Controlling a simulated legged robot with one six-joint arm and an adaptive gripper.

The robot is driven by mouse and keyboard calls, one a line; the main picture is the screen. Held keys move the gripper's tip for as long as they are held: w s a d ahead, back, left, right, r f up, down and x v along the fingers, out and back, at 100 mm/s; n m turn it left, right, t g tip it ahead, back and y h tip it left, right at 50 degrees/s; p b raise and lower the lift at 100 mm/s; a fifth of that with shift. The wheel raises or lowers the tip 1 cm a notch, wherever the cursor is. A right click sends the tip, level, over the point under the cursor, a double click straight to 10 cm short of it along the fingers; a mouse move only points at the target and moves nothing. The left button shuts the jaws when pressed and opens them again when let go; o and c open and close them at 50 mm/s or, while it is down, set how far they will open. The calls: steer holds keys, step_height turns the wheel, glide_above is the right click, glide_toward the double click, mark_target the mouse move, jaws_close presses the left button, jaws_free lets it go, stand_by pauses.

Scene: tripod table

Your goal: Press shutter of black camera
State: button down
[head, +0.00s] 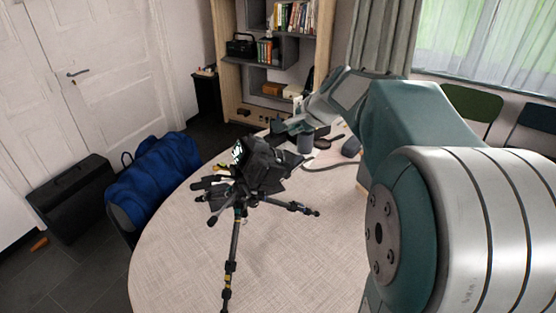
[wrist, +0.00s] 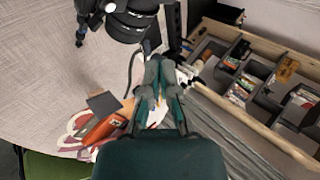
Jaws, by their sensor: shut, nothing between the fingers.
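The black camera (head: 262,165) sits on a black tripod (head: 235,240) on the round wooden table (head: 170,265). In the head view my gripper (head: 280,128) is just behind and above the camera, at its upper right. In the wrist view the camera (wrist: 130,18) is at the top, with its round black body partly cut off by the edge. There my gripper (wrist: 158,64) is shut and empty, its fingertips below and right of the camera, apart from it in the picture. The shutter button is too small to make out.
A dark cylinder (head: 305,143) and small items stand on the table behind the camera. A shelf (head: 290,50) with books is at the back. The table's front is clear except for tripod legs.

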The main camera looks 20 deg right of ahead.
mark_target(278, 161)
steer(key=shift+a+f, duration=0.45)
steer(key=shift+f, duration=0.4)
steer(key=shift+a+f, duration=0.5)
steer(key=shift+f, duration=0.4)
steer(key=shift+a+f, duration=0.45)
steer(key=shift+f, duration=0.4)
steer(key=shift+d, duration=0.25)
steer(key=shift+a, duration=0.15)
steer(key=shift+f, duration=0.1)
steer(key=shift+a+f, duration=0.15)
steer(key=shift+f, duration=0.05)
